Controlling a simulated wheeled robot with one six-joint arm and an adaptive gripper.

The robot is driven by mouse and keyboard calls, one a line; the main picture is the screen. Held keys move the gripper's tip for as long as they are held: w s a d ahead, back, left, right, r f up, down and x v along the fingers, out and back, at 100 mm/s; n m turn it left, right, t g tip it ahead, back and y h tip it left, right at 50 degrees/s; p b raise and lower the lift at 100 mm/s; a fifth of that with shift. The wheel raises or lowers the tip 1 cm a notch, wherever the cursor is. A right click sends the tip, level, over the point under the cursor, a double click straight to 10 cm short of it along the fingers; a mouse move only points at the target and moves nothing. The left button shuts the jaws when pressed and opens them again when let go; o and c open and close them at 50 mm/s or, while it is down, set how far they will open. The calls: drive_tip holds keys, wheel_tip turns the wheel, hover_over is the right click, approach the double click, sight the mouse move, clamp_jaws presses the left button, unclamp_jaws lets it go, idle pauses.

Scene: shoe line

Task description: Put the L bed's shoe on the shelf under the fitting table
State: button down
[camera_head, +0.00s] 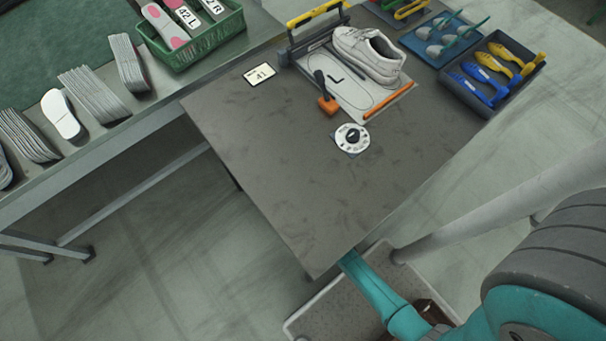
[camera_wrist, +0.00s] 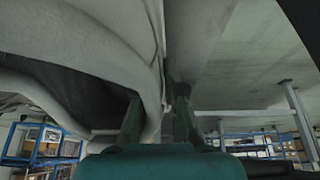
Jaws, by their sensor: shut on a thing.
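My gripper (camera_wrist: 158,112) is shut on a pale shoe (camera_wrist: 90,38), with its two green fingers on either side of the upper's edge. The shoe fills the upper left of the wrist view, its dark opening showing. In the head view my teal arm reaches beneath the near edge of the fitting table (camera_head: 270,180), which hides my gripper and the held shoe. Part of the grey lower shelf (camera_head: 335,318) shows below the table. A bed mat marked L (camera_head: 345,92) has a bare outline at its front; another white shoe (camera_head: 368,52) stands on its far part.
An orange-based tool (camera_head: 327,104), an orange stick (camera_head: 388,100), a round dial (camera_head: 350,139) and a 41 card (camera_head: 259,75) lie on the table. Trays of shoe forms (camera_head: 490,75) stand at right. A brownish thing (camera_head: 432,310) by my arm is unclear. A pale slanting post (camera_head: 500,210) stands close by.

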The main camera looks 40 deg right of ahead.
drive_tip(key=w, duration=0.6)
drive_tip(key=shift+x, duration=1.5)
drive_tip(key=shift+f, duration=0.35)
drive_tip(key=c, duration=1.3)
unclamp_jaws()
drive_tip(key=shift+f, duration=0.1)
drive_tip(key=shift+o, duration=0.2)
